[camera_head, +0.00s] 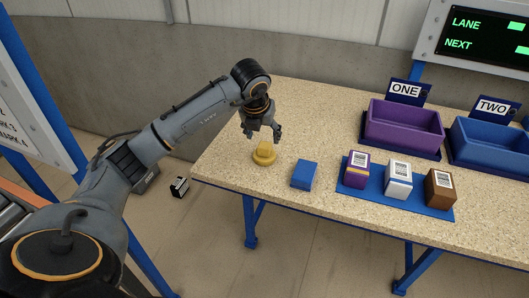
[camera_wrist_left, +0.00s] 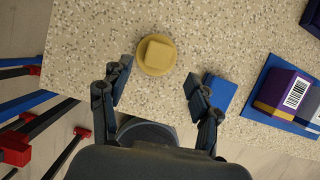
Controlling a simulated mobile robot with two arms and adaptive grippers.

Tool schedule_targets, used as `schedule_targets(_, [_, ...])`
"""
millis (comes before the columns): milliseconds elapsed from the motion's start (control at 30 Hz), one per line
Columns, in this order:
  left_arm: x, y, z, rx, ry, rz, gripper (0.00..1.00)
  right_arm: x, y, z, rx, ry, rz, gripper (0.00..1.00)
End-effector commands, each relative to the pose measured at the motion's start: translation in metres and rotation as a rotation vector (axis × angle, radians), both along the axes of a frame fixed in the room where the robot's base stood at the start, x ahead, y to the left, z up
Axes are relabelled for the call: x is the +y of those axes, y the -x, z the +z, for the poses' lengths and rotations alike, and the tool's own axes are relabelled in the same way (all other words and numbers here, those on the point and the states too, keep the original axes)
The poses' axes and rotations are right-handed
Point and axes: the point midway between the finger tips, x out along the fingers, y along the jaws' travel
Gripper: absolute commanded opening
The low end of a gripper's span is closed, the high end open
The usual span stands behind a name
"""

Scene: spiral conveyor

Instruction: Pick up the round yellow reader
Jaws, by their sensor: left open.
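The round yellow reader (camera_head: 264,154) stands on the speckled table near its left end. It has a wide round base and a smaller block on top. My left gripper (camera_head: 262,133) is above it, pointing down, with its fingers apart and empty. In the left wrist view the reader (camera_wrist_left: 157,54) lies a little ahead of the open fingers of my left gripper (camera_wrist_left: 158,88), nearer the left finger's side. The fingers do not appear to touch it. My right gripper is not in view.
A blue block (camera_head: 304,174) sits just right of the reader. A blue mat (camera_head: 433,212) holds purple, white and brown labelled boxes. A purple bin (camera_head: 404,128) marked ONE and a blue bin (camera_head: 490,148) marked TWO stand behind. The table's left edge is close to the reader.

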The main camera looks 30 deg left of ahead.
Motion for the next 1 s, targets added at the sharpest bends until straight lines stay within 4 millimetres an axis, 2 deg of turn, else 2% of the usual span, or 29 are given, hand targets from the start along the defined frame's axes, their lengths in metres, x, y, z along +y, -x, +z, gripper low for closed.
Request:
schedule_targets(100, [0.001, -0.006, -0.014, 0.002, 0.001, 0.0, 0.62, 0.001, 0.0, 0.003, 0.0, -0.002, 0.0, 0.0])
schedule_targets(333, [0.004, -0.012, -0.029, 0.003, 0.001, -0.001, 0.62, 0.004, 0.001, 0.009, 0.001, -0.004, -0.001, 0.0])
schedule_targets(600, [0.01, -0.025, -0.064, 0.001, 0.003, -0.003, 0.62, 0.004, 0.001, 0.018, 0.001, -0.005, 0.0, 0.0])
schedule_targets(867, [0.011, -0.027, -0.068, -0.001, 0.001, -0.004, 0.62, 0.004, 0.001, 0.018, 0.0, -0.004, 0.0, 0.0])
schedule_targets(900, [0.011, -0.027, -0.068, -0.001, 0.001, -0.004, 0.6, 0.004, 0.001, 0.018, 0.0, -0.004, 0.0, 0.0])
schedule_targets(1000, [0.011, -0.027, -0.068, -0.001, 0.001, -0.004, 0.4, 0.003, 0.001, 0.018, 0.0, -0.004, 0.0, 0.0])
